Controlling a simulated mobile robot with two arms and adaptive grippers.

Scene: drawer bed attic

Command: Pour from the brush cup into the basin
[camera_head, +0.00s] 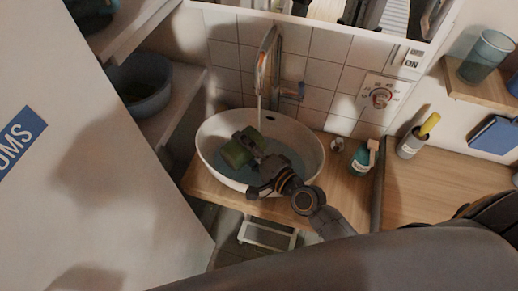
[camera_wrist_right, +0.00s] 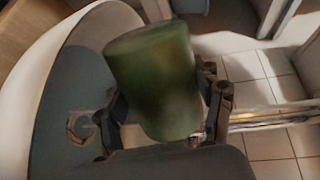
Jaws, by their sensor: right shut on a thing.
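The green cup (camera_head: 238,153), which I take as the brush cup, is held tilted over the white basin (camera_head: 206,140). My right gripper (camera_head: 257,150) is shut on its side. In the right wrist view the cup (camera_wrist_right: 155,85) sits between the two fingers of the gripper (camera_wrist_right: 168,98), with the basin rim (camera_wrist_right: 45,50) curving at left. Blue-grey water or a bluish basin floor shows beneath. I cannot see inside the cup or any liquid leaving it. My left gripper is not in view.
A faucet (camera_head: 277,75) stands behind the basin. A teal bottle (camera_head: 361,160) and a grey cup with a yellow item (camera_head: 410,143) stand to the right. A dark bowl (camera_head: 139,88) sits on the left shelf. The counter (camera_head: 440,185) at right has free room.

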